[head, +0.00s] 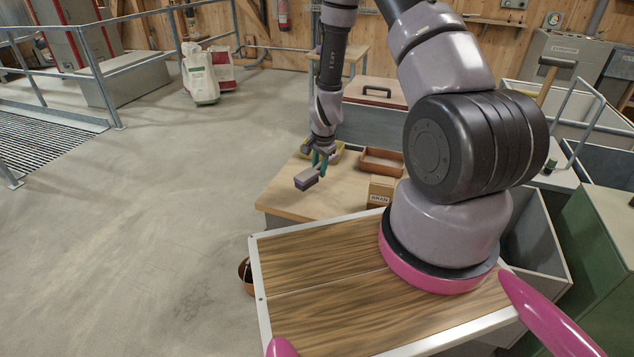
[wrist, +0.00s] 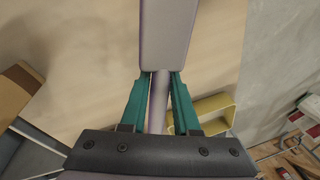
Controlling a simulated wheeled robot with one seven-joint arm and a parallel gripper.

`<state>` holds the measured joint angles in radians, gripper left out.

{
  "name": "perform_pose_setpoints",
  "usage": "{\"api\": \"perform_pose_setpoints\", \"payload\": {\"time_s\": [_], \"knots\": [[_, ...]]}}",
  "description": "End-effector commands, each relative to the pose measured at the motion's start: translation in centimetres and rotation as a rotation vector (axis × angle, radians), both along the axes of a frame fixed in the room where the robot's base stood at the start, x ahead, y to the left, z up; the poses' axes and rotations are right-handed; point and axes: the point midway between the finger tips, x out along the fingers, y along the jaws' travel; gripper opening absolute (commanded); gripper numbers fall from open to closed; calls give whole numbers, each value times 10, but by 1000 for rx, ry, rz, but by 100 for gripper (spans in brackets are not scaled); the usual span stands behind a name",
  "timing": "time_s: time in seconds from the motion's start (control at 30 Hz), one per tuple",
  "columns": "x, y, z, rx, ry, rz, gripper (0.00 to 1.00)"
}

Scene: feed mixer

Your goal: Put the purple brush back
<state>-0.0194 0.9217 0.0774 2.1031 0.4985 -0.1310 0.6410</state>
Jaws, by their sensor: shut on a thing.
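The purple brush shows in the head view (head: 307,179) over the left part of a wooden-topped table (head: 290,205). In the wrist view its broad head (wrist: 168,35) points away from me and its narrow handle runs back between the teal fingers. My gripper (head: 320,158) is shut on the handle, and its fingers close around it in the wrist view (wrist: 160,85). I cannot tell whether the brush touches the tabletop. The end of the handle is hidden by the gripper body.
A brown tray (head: 381,161) and a small labelled box (head: 381,191) stand on the table to the right. A yellow open container (head: 336,150) is behind my gripper; a yellow thing also shows in the wrist view (wrist: 212,112). Bare floor lies left of the table.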

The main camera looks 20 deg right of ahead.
Motion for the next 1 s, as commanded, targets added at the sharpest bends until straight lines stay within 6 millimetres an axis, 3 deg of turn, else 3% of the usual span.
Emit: {"api": "perform_pose_setpoints", "payload": {"time_s": [0.33,0.73,0.77,0.83,1.0], "knots": [[0,0,-43,1,1,0,0],[0,0,-48,1,0,1,0],[0,0,-49,1,0,1,33],[0,0,-48,1,0,1,59],[0,0,-48,0,1,1,59]]}}
